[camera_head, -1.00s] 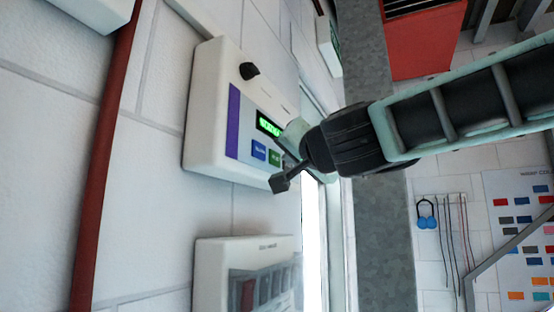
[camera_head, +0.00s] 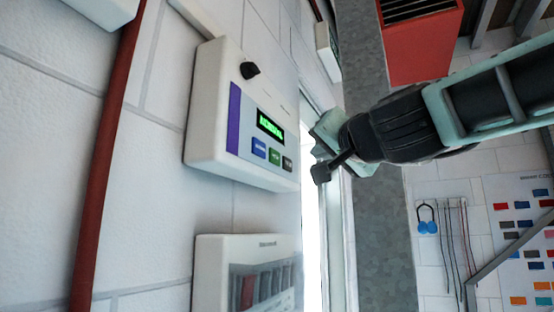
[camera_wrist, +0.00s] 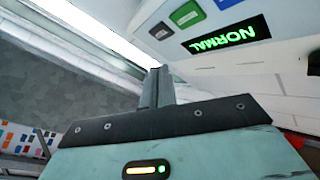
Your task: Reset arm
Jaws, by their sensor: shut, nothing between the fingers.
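My gripper (camera_head: 322,172) is shut and empty in the head view, to the right of the white control panel (camera_head: 215,110) and apart from it. In the wrist view the closed fingers (camera_wrist: 157,88) point up toward the panel's lower edge. The panel has a black knob (camera_head: 249,70), a purple stripe, and a lit green display (camera_head: 270,127). In the wrist view the display (camera_wrist: 228,34) reads NORMAL, upside down. Below the display are a blue button (camera_head: 259,149), a green button (camera_head: 274,155) and a dark button (camera_head: 287,163).
A second white box with a clear window (camera_head: 245,275) is mounted below the panel. A red pipe (camera_head: 105,160) runs along the wall at left. A grey metal post (camera_head: 375,230) stands behind my gripper.

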